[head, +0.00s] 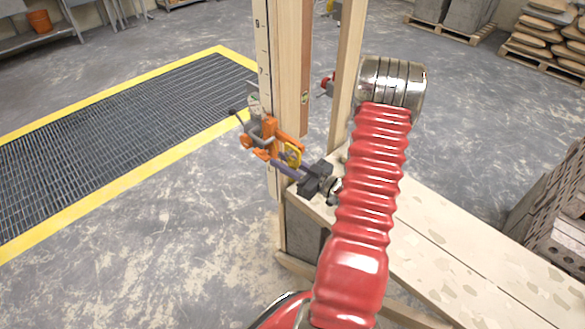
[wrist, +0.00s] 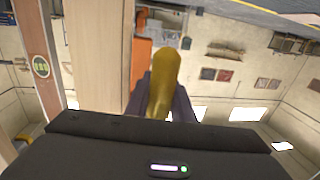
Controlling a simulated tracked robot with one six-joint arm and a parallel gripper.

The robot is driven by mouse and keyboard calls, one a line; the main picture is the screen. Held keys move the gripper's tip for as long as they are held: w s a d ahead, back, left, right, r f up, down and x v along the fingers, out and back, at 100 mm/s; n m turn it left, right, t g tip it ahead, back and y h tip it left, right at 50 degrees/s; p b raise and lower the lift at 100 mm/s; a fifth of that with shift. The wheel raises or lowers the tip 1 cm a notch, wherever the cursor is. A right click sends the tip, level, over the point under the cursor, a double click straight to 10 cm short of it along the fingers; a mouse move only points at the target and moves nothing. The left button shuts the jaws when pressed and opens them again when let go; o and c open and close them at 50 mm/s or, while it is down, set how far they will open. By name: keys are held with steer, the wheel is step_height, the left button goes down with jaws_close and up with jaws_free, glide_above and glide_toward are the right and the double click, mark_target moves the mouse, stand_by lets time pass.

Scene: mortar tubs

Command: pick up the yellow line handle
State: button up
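The yellow line handle (head: 292,154) is a small yellow piece beside an orange fitting (head: 262,136) on the upright wooden post. In the wrist view the handle (wrist: 166,78) is an elongated yellow shape pointing up the picture, in front of the dark fingers. My gripper (head: 285,168) reaches in from the right, its purple-grey fingers just at the handle. In the wrist view my gripper (wrist: 162,100) has a finger showing on each side of the handle. The handle hides the gap between the fingers, so I cannot tell whether they are closed on it.
The wooden post (head: 290,60) stands close to my gripper, with a second upright (head: 346,70) to its right. A pale bench top (head: 450,245) is below right. A yellow-edged floor grating (head: 110,125) is at left. Loaded pallets (head: 545,50) stand at back right.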

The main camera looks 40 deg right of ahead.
jaws_close()
steer(key=shift+r, duration=0.2)
